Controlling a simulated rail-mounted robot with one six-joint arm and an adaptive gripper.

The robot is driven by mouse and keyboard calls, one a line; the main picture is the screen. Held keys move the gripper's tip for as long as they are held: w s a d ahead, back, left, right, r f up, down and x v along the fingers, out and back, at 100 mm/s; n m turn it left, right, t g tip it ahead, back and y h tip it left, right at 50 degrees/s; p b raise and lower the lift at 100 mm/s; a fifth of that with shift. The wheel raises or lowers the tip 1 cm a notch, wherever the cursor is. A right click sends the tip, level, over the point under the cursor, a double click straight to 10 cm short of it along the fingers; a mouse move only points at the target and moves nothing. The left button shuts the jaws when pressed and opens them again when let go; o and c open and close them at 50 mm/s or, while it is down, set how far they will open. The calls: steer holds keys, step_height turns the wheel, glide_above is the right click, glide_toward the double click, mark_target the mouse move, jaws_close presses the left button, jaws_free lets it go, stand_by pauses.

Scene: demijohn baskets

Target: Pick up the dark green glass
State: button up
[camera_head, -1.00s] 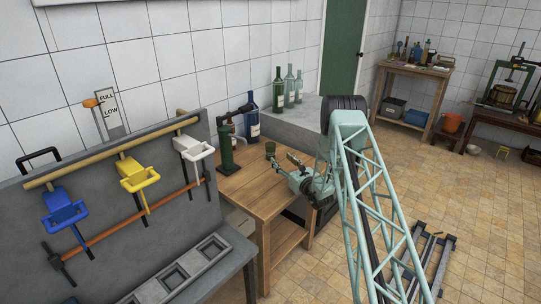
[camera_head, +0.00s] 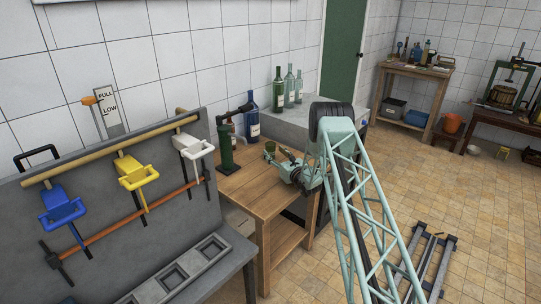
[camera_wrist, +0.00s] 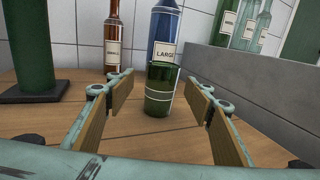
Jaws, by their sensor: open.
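The dark green glass (camera_wrist: 160,90) stands upright on the wooden table (camera_head: 262,196), just in front of a blue bottle labelled LARGE (camera_wrist: 165,30). In the wrist view it is between and a little beyond the two padded fingers of my gripper (camera_wrist: 158,108), which are open with nothing held. In the head view the glass (camera_head: 270,149) is small at the back of the table, at the tips of my gripper (camera_head: 283,160). Whether either finger touches it is not clear; gaps show on both sides in the wrist view.
A brown bottle (camera_wrist: 120,38) stands behind at left, and a dark green corking device (camera_head: 226,145) stands left of the glass. Pale bottles (camera_head: 289,88) stand on the grey ledge (camera_head: 283,122). The table front is clear.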

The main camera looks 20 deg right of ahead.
mark_target(273, 150)
steer(key=shift+w, duration=0.1)
steer(key=shift+w+b, duration=0.65)
steer(key=shift+w, duration=1.8)
steer(key=shift+c, duration=0.5)
steer(key=shift+r, duration=0.1)
steer(key=c, duration=0.9)
steer(key=shift+r, duration=0.1)
steer(key=shift+r+p, duration=0.5)
steer(key=shift+r, duration=1.1)
steer(key=s, duration=0.5)
steer(key=s+a+r+p, duration=0.1)
steer(key=s, duration=0.4)
steer(key=s+p, duration=0.1)
steer(key=s, duration=0.5)
steer(key=shift+a+r, duration=0.15)
steer(key=shift+r, duration=0.15)
